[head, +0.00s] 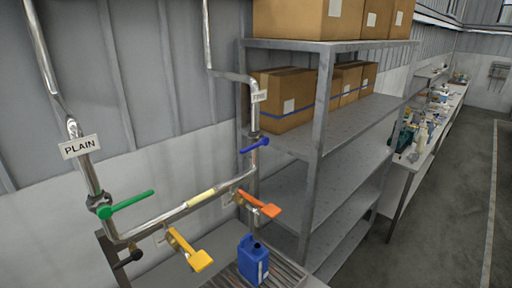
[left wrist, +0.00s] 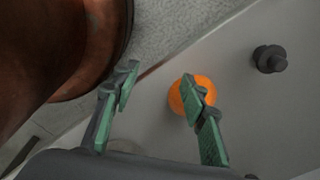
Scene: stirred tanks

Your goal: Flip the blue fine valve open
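The blue valve handle (head: 254,145) is on the vertical pipe below the FINE label (head: 259,96) in the head view. It lies crosswise to the pipe, slightly tilted, with its right end higher. Neither gripper shows in the head view. My left gripper (left wrist: 160,75) shows in the left wrist view, with its two green-padded fingers apart and nothing between them. An orange round thing (left wrist: 203,90) is partly hidden behind its right finger; I cannot tell the distance. The blue valve does not show in the left wrist view. My right gripper is in no view.
A green handle (head: 130,203) is below the PLAIN label (head: 80,146). Yellow (head: 190,250) and orange (head: 260,205) handles and a blue jug (head: 252,262) are lower down. A metal shelf (head: 320,130) with boxes stands right of the blue valve. A copper-coloured vessel (left wrist: 60,50) fills the wrist view's upper left.

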